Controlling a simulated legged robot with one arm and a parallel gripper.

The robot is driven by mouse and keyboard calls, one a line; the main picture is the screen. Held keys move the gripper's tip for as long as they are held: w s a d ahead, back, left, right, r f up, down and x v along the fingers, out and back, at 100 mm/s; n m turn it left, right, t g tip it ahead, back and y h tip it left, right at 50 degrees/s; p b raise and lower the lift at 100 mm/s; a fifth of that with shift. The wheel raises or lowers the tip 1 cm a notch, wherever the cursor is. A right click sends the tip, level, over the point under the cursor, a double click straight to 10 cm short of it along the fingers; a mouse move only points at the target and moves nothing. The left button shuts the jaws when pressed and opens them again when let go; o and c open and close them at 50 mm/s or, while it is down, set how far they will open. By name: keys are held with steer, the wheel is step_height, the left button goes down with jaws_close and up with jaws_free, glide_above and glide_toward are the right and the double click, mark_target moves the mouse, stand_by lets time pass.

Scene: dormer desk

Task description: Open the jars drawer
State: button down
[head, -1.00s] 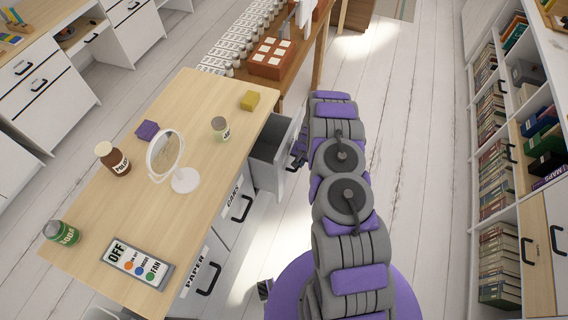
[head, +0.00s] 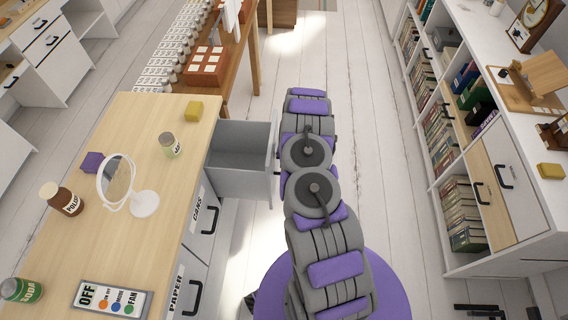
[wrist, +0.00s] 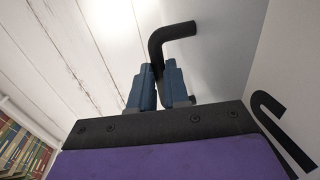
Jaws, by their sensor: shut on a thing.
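A grey drawer (head: 240,170) stands pulled out from the right side of the wooden desk (head: 95,130), and its inside looks empty in the head view. Its front label is hidden, so I cannot read whether it says jars. In the wrist view, my gripper (wrist: 155,88) is shut with its blue fingers on a black bent handle (wrist: 172,38) in front of a pale panel. In the head view, my arm and the drawer front hide the gripper and this handle.
Below are shut fronts labelled CANS (head: 197,204) and PAPER (head: 178,285), with black handles. The desk holds a round mirror (head: 117,180), bottles, a yellow block (head: 194,111) and a switch panel (head: 112,299). A bookshelf (head: 440,130) stands right; floor lies between.

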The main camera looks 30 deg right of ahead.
steer(key=c, duration=1.1)
jaws_free()
steer(key=shift+w+d, duration=0.1)
steer(key=shift+r, duration=0.1)
step_height(320, 180, up, 17)
steer(key=s+d+p, duration=0.1)
steer(key=d+p, duration=0.1)
steer(key=p, duration=0.2)
steer(key=shift+s+d, duration=0.3)
steer(key=shift+s, duration=0.1)
